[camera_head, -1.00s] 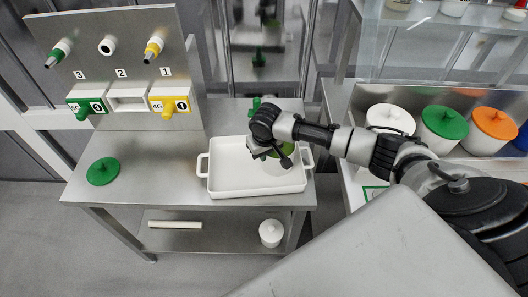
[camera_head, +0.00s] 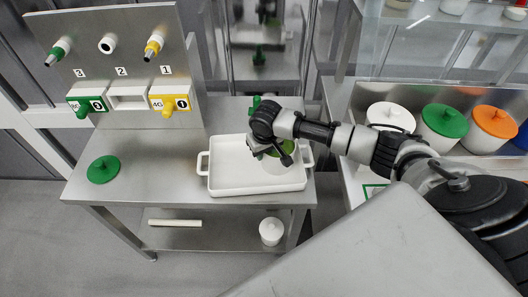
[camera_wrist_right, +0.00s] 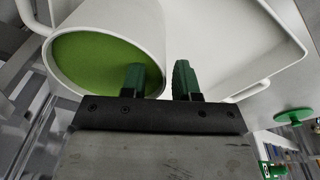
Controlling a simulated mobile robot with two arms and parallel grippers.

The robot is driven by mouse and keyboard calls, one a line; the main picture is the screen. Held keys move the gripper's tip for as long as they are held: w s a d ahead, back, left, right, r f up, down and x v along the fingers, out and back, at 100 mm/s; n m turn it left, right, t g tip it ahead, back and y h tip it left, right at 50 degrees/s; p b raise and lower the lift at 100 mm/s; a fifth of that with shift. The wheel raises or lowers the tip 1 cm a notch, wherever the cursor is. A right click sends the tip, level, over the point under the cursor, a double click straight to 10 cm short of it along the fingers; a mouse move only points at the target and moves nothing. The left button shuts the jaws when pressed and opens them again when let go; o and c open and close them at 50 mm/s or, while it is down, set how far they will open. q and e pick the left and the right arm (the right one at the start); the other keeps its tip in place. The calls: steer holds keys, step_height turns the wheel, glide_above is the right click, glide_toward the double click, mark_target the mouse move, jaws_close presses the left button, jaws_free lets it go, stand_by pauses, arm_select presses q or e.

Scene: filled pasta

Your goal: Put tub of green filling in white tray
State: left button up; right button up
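The tub of green filling (camera_wrist_right: 95,55) is white with a flat green top. The white tray (camera_head: 228,184) stands on the steel table, also seen in the wrist view (camera_wrist_right: 283,25). The tub is over the tray's right part; whether it touches the tray floor is hard to tell. My left gripper is not in view.
A green lid (camera_head: 103,170) lies at the table's left. A panel with nozzles (camera_head: 120,60) stands behind it. A lidded white tub (camera_head: 271,232) and a white bar (camera_head: 175,223) are on the lower shelf. Lidded containers (camera_head: 443,122) stand at right. Table between lid and tray is clear.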

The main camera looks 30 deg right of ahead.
step_height(320, 180, up, 11)
steer(key=s, duration=0.1)
steer(key=shift+s+a+r+b, duration=0.15)
steer(key=shift+s+a+b, duration=0.15)
steer(key=shift+b, duration=0.1)
steer(key=shift+d, duration=0.1)
